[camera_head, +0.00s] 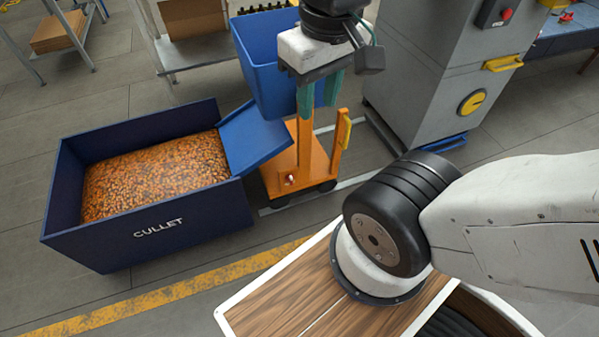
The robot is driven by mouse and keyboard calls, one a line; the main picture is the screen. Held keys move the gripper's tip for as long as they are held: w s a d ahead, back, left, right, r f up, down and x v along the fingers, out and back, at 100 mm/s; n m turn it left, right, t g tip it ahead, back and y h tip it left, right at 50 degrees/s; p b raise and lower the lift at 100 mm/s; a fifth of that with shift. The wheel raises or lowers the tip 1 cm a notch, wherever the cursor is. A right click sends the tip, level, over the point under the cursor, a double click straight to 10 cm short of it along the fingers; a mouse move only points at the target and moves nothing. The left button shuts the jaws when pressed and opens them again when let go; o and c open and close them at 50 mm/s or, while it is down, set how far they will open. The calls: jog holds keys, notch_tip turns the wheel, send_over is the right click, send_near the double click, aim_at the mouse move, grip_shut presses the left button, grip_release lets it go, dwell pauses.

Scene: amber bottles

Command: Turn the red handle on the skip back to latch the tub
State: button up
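My gripper (319,98) points down in front of the blue tub (262,62). Its two teal fingers stand apart, with part of an orange post (305,140) showing behind and below them. I see nothing clearly held between them. The tub sits on an orange wheeled cart (318,165), with a blue chute plate (252,140) sloping down to the skip's edge. A small reddish part (289,180) shows low on the cart; I cannot tell whether it is the red handle. My gripper hides part of the tub and post.
A dark blue skip (190,222) marked CULLET holds amber glass pieces (155,175) at left. A grey machine cabinet (425,75) stands right of the cart. A yellow floor line (150,298) crosses the front. A shelf (200,50) stands behind.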

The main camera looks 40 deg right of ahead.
jog(key=w+d+f+g+h, duration=0.1)
jog(key=w+d+f+g, duration=0.15)
jog(key=w+f, duration=0.35)
jog(key=w+d+f+g, duration=0.2)
jog(key=w+d+f, duration=0.15)
jog(key=w, duration=0.45)
jog(key=m+t+h, duration=0.2)
jog(key=m+h, duration=0.1)
send_over(290, 180)
jog(key=a, duration=0.3)
notch_tip(290, 180, down, 64)
jog(key=shift+w+d+x, duration=0.1)
jog(key=shift+x, duration=1.7)
jog(key=shift+w+d+x, duration=0.1)
jog(key=shift+d+x, duration=0.05)
jog(key=shift+x, duration=1.6)
